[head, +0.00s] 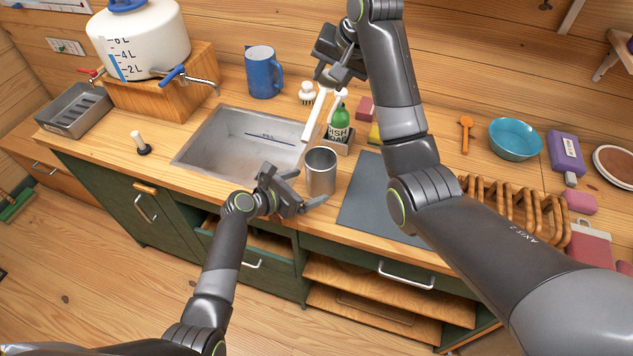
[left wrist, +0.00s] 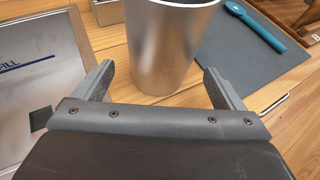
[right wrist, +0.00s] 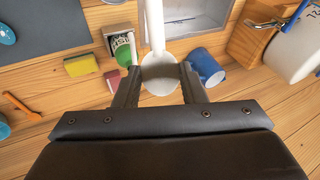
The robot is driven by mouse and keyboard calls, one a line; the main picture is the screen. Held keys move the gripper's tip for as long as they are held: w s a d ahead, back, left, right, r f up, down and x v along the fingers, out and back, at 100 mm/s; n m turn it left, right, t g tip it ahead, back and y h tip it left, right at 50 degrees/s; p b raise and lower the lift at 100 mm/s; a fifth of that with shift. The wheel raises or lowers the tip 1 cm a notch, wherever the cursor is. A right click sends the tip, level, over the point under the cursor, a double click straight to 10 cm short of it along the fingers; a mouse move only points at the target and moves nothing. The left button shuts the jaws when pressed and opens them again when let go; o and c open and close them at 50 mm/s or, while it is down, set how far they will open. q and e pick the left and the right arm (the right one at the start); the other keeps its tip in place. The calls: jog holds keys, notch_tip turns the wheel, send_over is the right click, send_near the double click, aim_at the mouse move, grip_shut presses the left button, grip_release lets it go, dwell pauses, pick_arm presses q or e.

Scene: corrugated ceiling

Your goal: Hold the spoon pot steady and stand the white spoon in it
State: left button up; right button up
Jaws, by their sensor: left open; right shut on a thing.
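The spoon pot (head: 320,174) is a plain metal cylinder standing upright on the counter between the sink and the grey mat. In the left wrist view the pot (left wrist: 168,45) rises between and just beyond the open fingers of my left gripper (left wrist: 155,85). In the head view my left gripper (head: 300,192) is low at the pot's near side. My right gripper (head: 331,78) is shut on the white spoon (head: 317,116), above the counter behind the pot. In the right wrist view the spoon's round bowl (right wrist: 162,82) is at the fingers and its handle points away.
The sink (head: 238,142) lies left of the pot and the grey mat (head: 362,192) right. A green soap bottle (head: 338,110) in a caddy stands behind the pot. A blue mug (head: 263,74) and white-headed brush (head: 307,92) stand behind the sink. A teal utensil (left wrist: 255,25) lies on the mat.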

aim_at(318, 183)
pick_arm(q)
jog(key=shift+x, duration=2.35)
jog(key=c, duration=1.1)
pick_arm(e)
jog(key=shift+f, duration=5.9)
jog(key=o, duration=1)
jog(key=v, duration=1.2)
